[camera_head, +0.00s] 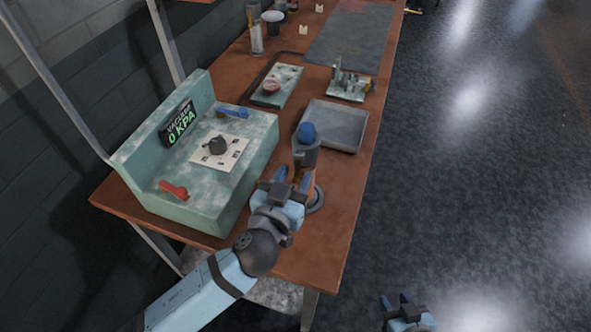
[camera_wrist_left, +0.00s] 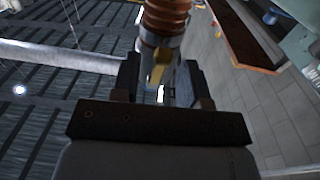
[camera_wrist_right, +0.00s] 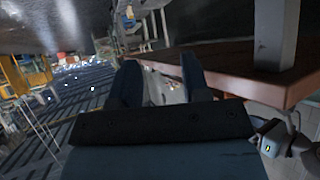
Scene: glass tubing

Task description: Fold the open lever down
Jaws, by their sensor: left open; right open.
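A green-grey machine (camera_head: 205,160) stands on the brown table. It has a red lever (camera_head: 173,190) at its near left corner and a blue lever (camera_head: 232,112) at its far side. Both look low against the top; I cannot tell which stands open. My left gripper (camera_head: 293,178) is open, right of the machine and apart from both levers. In the left wrist view, a ribbed copper-coloured part (camera_wrist_left: 166,18) with a brass end is in front of its fingers; contact is unclear. My right gripper (camera_head: 398,302) is open and empty, off the table at lower right.
A blue-knobbed fixture (camera_head: 306,133) stands just beyond my left gripper, at the near edge of a grey tray (camera_head: 355,128). The machine has a black dial on a white plate (camera_head: 232,157) and a display reading "VACUUM 0 KPA" (camera_head: 180,122). Small trays and bottles stand farther back.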

